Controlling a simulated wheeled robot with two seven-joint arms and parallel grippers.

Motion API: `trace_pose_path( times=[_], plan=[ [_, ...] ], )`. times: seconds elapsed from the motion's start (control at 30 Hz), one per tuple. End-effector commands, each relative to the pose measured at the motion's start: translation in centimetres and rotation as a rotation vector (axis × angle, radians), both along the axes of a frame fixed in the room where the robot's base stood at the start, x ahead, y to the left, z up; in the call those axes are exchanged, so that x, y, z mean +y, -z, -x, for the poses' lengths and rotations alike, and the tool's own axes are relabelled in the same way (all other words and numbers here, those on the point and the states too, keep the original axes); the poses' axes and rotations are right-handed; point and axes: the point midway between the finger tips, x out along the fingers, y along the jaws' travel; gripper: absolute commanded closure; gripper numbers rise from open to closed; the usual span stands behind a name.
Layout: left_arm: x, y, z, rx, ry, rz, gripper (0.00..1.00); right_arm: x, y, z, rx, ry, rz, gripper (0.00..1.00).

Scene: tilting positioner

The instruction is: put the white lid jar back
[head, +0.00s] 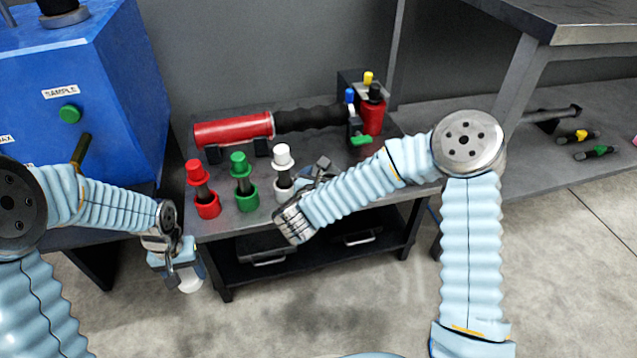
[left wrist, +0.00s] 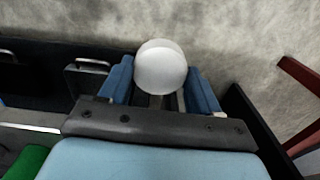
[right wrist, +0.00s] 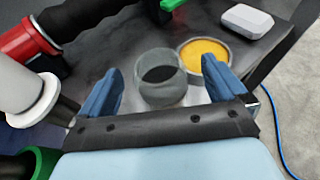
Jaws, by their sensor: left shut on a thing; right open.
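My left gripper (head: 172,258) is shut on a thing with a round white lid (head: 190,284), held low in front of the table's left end. In the left wrist view the lid (left wrist: 160,67) sits between the fingers; any body below it is hidden. My right gripper (right wrist: 164,77) is open over the table top, right of the white-capped post. A clear glass vessel (right wrist: 160,84) with a dark inside shows between its fingers, apparently not gripped. In the head view my right arm hides this vessel.
Red (head: 207,188), green (head: 243,183) and white (head: 283,170) posts stand along the table. A red cylinder with a black sleeve (head: 234,130) lies behind. A yellow-filled dish (right wrist: 204,50) and pale block (right wrist: 247,20) lie near the right gripper. A blue cabinet (head: 85,90) stands left.

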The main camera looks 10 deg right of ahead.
Motion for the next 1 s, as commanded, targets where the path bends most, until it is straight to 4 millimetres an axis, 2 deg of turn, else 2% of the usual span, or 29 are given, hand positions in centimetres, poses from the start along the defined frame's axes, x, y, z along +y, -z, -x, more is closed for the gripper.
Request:
trace_pose_path(
  times=[0.2, 0.53, 0.9, 1.0],
  plan=[
    [0.0, -0.3, 0.0, 0.000, 0.000, 0.000, 0.70, -1.7, 1.3, -2.9, 0.001, 0.003, 0.000, 0.01],
    [0.0, -0.3, 0.0, 0.000, 0.000, 0.000, 0.70, -2.1, 1.6, -3.5, 0.000, 0.000, 0.001, 0.03],
    [0.0, -0.3, 0.0, 0.000, 0.000, 0.000, 0.70, -2.1, 1.5, -3.5, 0.000, 0.000, 0.001, 0.59],
    [0.0, -0.3, 0.0, 0.000, 0.000, 0.000, 0.70, -2.1, 1.5, -3.5, 0.000, 0.000, 0.001, 0.65]
  ],
)
